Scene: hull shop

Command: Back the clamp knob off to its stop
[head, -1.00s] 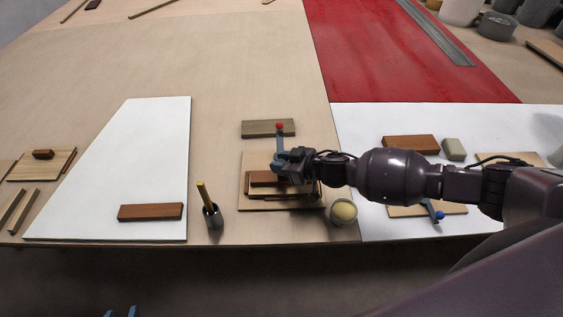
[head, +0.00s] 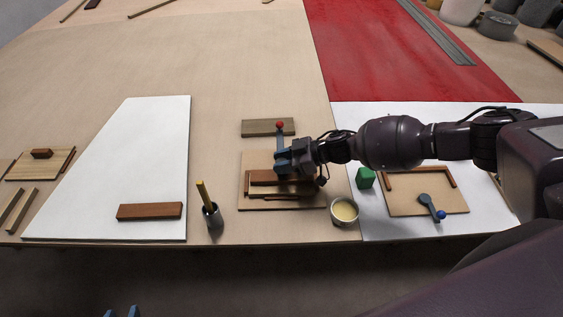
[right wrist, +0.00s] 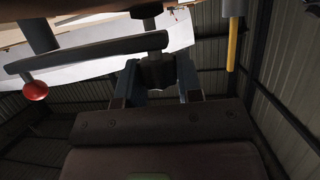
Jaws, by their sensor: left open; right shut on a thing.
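My right gripper (head: 280,165) is shut on the clamp knob (right wrist: 157,70), a dark round piece. The knob shows between its blue fingers in the right wrist view, and the fingers hide it in the head view. A lever (head: 279,142) with a red ball end stands out from beside the gripper, toward the far side. It shows in the right wrist view as a dark bar (right wrist: 90,55). Below the gripper lies a wooden board (head: 247,203) with brown strips on it. My left gripper (head: 121,312) shows only its blue fingertips, apart and empty, at the bottom edge.
A cup with a yellow stick (head: 212,217) and a round pot (head: 344,212) stand near the front edge. A grey-brown block (head: 258,128) lies behind the clamp.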

